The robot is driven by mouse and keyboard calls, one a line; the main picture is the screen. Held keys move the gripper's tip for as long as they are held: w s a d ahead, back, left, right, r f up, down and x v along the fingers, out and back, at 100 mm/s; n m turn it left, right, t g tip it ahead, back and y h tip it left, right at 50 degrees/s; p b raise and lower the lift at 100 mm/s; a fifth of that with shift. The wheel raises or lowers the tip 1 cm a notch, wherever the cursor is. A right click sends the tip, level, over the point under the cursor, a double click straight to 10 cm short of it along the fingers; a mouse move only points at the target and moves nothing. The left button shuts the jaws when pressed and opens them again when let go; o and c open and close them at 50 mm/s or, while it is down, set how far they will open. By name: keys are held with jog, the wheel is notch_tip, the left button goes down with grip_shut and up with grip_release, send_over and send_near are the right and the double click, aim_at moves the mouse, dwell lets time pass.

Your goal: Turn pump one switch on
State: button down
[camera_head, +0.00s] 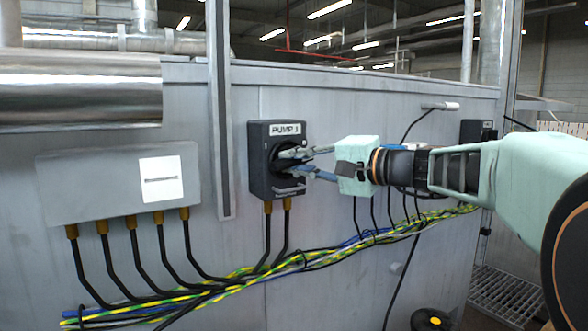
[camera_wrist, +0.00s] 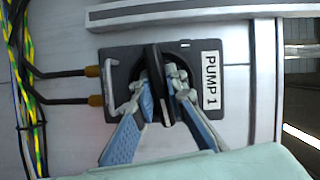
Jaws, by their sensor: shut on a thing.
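The pump one switch box (camera_head: 263,150) is dark grey with a "PUMP 1" label and is fixed to the grey metal wall. Its black rotary knob shows in the wrist view (camera_wrist: 158,85), between my fingers. My gripper (camera_head: 292,163) reaches in from the right, with its fingertips at the knob. In the wrist view my gripper (camera_wrist: 160,95) has one blue-padded finger on each side of the knob, shut on it. In the head view the fingers hide most of the knob. I cannot read the knob's on or off marks.
A grey junction box (camera_head: 120,185) with several cables is on the wall to the left. A vertical metal channel (camera_head: 219,110) runs close beside the switch box. A yellow-green cable bundle (camera_head: 330,255) crosses below. Another dark box (camera_head: 478,131) is at the far right.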

jog(key=n+h+b, duration=0.1)
jog(key=n+b, duration=0.2)
jog(key=shift+f+n+h, duration=0.15)
jog(key=shift+n+h, duration=0.15)
jog(key=shift+h, duration=0.1)
jog(key=n+h+b, duration=0.1)
jog(key=n+b, duration=0.1)
jog(key=n, duration=0.1)
jog(key=shift+h+b, duration=0.4)
jog(key=n+t+h+b, duration=0.1)
jog(key=n+h+b, duration=0.1)
jog(key=n, duration=0.1)
jog(key=shift+n+t+h+b, duration=0.3)
jog(key=shift+n+h+b, duration=0.15)
jog(key=shift+n, duration=0.45)
jog(key=c, duration=2.2)
grip_release()
jog(key=shift+c, duration=0.2)
jog(key=shift+o, duration=0.2)
jog(key=shift+r, duration=0.2)
